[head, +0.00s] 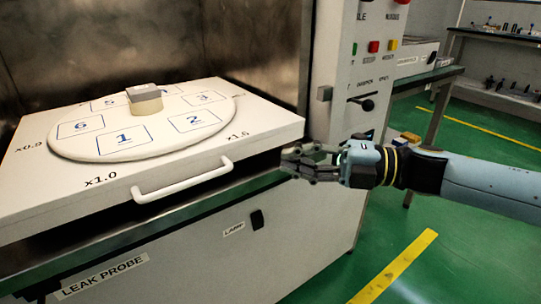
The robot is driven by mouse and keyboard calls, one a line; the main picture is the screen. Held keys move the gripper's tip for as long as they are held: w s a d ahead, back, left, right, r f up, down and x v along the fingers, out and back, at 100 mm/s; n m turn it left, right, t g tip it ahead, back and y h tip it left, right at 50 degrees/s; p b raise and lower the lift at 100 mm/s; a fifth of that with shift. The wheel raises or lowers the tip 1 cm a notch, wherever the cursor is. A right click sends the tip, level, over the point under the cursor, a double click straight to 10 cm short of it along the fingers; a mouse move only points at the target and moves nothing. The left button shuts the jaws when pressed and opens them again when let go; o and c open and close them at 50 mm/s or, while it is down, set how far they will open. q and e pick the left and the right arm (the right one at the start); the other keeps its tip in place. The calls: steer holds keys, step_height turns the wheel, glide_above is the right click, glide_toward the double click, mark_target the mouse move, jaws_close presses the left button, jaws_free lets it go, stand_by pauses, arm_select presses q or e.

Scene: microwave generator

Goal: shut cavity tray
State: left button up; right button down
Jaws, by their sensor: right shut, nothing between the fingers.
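The white cavity tray (60,197) is pulled part way out of the metal cavity, above the cabinet's front panel. A white bar handle (180,182) is fixed to its front face. A round plate (170,141) with numbered squares lies on the tray, with a small block (146,99) at its middle. My right gripper (288,162) is shut and empty. It is just right of the tray's right front corner, and I cannot tell whether it touches the tray. The handle is apart from it, to the left. My left gripper is not in view.
The control panel (371,75) with buttons and a black knob stands behind my right gripper. A grey bench (428,75) and a shelf (495,35) are at the right. Green floor (450,260) with yellow stripes is open at the right front.

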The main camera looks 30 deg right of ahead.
mark_target(243, 146)
steer(key=w, duration=0.1)
steer(key=w+a, duration=0.1)
steer(key=w, duration=0.1)
steer(key=w+b, duration=0.1)
steer(key=w, duration=0.1)
steer(key=shift+a, duration=0.25)
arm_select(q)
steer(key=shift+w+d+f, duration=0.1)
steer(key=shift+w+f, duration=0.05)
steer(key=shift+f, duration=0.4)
arm_select(e)
steer(key=shift+w, duration=0.15)
